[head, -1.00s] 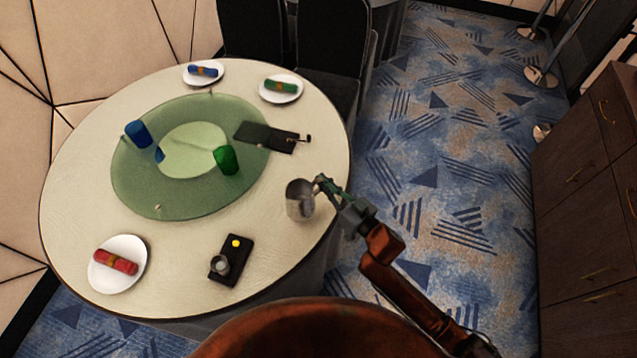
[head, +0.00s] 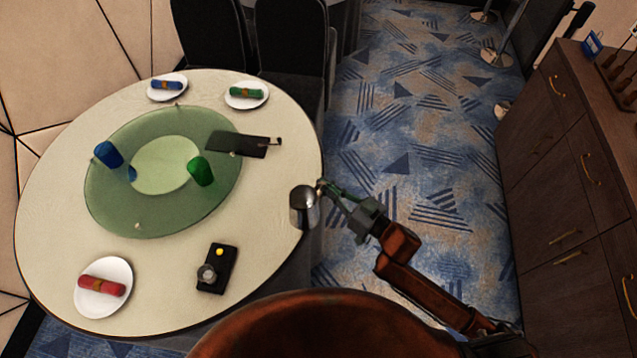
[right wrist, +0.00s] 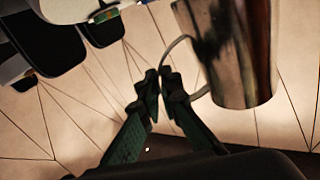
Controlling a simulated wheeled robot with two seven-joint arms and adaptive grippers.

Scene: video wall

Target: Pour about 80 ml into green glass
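The green glass (head: 201,171) stands on the green glass turntable (head: 110,205) in the middle of the round table. A metal pitcher (head: 303,208) is at the table's right edge in the head view. My right gripper (head: 322,187) is shut on the pitcher's handle. In the right wrist view the gripper fingers (right wrist: 163,85) close around the handle of the pitcher (right wrist: 232,50). The liquid inside the pitcher cannot be seen. My left gripper does not show.
A blue glass (head: 109,154) and a dark tray (head: 236,144) are on the turntable. Plates with red (head: 103,287), green (head: 245,95) and blue (head: 167,86) napkins lie around it. A black device (head: 216,268) lies near the front. A wooden cabinet (head: 560,170) stands at right.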

